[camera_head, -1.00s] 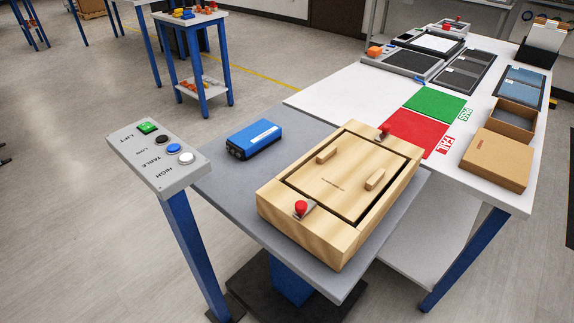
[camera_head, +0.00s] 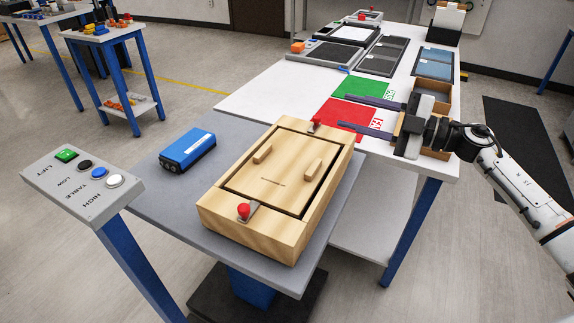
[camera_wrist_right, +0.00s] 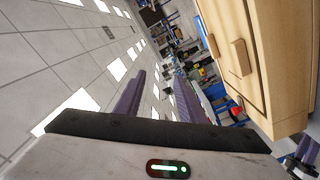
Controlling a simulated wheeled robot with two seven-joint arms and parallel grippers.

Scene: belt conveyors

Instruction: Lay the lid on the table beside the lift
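The wooden lid (camera_head: 276,172), a pale panel with two raised handles, sits in the top of the wooden box (camera_head: 258,241). Two red-knobbed clamps (camera_head: 244,210) are at opposite ends of its frame. The box rests on the grey lift top (camera_head: 168,225). The white table (camera_head: 268,92) stands directly behind and to the right of the lift. My right gripper (camera_head: 342,110) is open and empty over the table, right of the box, its fingers pointing left. The box and its handles also show in the right wrist view (camera_wrist_right: 272,60).
A button panel (camera_head: 85,178) stands at left. A blue device (camera_head: 188,150) lies on the lift beside the box. On the table are green (camera_head: 362,88) and red (camera_head: 343,117) mats, a cardboard box (camera_head: 432,106) behind my gripper, and trays farther back.

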